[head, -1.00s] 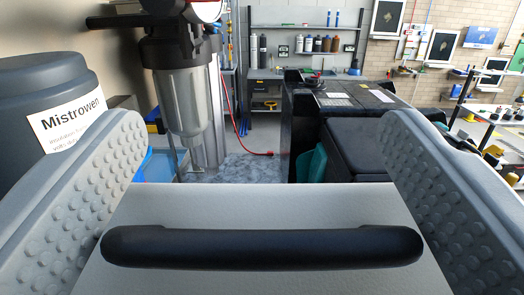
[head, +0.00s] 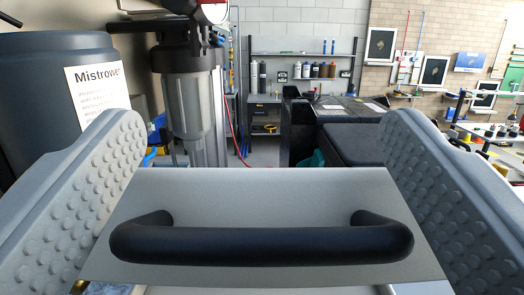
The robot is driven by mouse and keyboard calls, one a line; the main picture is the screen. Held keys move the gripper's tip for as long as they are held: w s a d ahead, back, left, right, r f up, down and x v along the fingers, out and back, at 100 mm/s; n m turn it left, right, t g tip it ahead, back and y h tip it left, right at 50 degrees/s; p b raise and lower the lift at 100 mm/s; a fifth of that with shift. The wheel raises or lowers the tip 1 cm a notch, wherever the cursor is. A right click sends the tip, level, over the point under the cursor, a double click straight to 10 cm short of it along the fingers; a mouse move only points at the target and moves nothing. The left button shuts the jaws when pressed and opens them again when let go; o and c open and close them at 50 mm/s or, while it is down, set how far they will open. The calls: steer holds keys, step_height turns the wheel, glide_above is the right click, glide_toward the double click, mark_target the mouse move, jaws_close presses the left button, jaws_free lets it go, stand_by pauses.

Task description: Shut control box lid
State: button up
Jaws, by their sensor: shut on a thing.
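The control box lid (head: 262,200) is a plain light-grey panel across the lower middle of the head view. A thick black bar handle (head: 262,246) runs left to right across it, bent in at both ends. My gripper (head: 263,165) has one grey, studded finger on each side of the lid, and it is shut with the handle between the fingers. The lid's lower edge shows near the bottom of the picture, with a pale strip below it. The rest of the control box is hidden or out of view.
A dark tank (head: 45,95) labelled Mistrowen stands at left, beside a clear filter housing (head: 188,105) with a gauge above. A black machine (head: 345,130) stands beyond the lid at right. Shelves with bottles (head: 300,70) are at the back wall. A bench is far right.

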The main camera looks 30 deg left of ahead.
steer(key=shift+s+d+f, duration=0.35)
steer(key=shift+s+f, duration=0.1)
steer(key=shift+s, duration=0.1)
steer(key=shift+s+d+f, duration=0.15)
steer(key=shift+s+f, duration=0.05)
jaws_close()
steer(key=c, duration=0.6)
jaws_free()
steer(key=shift+c, duration=0.2)
steer(key=o, duration=1.9)
steer(key=shift+w, duration=0.15)
steer(key=shift+o, duration=0.2)
steer(key=v, duration=1.7)
steer(key=shift+f, duration=0.2)
